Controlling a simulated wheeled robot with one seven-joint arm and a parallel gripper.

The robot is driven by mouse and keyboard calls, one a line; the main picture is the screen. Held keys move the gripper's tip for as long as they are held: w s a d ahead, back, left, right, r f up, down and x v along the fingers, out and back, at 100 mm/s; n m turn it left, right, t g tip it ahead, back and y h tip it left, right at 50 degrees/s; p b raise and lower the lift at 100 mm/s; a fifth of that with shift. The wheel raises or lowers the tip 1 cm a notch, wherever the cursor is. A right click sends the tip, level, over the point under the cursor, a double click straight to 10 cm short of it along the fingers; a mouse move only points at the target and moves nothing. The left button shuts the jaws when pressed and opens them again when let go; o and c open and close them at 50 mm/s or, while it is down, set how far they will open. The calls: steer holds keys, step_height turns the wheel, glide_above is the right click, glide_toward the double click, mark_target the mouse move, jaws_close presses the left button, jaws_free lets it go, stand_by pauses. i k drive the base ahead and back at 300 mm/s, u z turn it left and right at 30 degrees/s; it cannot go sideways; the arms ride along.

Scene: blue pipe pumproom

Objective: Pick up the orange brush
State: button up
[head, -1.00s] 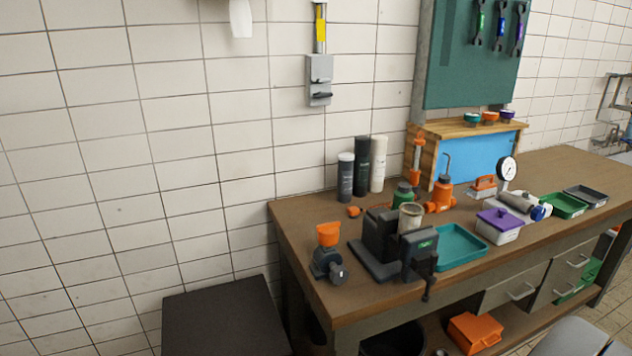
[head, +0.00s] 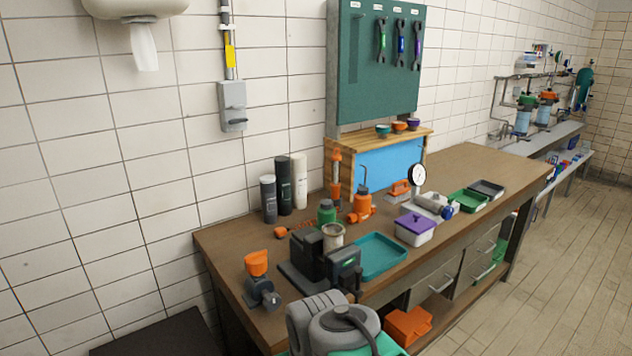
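An orange-handled brush with a pale grey base (head: 398,190) appears to lie on the workbench. It is near the back of the top, right of the orange oil can and behind the purple-lidded box. It is small in the head view, so its bristles cannot be made out. My gripper is not in view. Grey rounded parts, apparently of my arm, show at the bottom centre, in front of the bench and well apart from the brush.
On the workbench (head: 460,170), the orange oil can (head: 362,203), dial gauge (head: 417,175), purple-lidded box (head: 414,229), teal tray (head: 376,256) and green tray (head: 467,200) surround the brush area. A dark vise (head: 318,257) stands at the front left. Open floor (head: 560,230) lies to the right.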

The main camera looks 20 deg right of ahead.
mark_target(394, 196)
steer(key=z, duration=1.2)
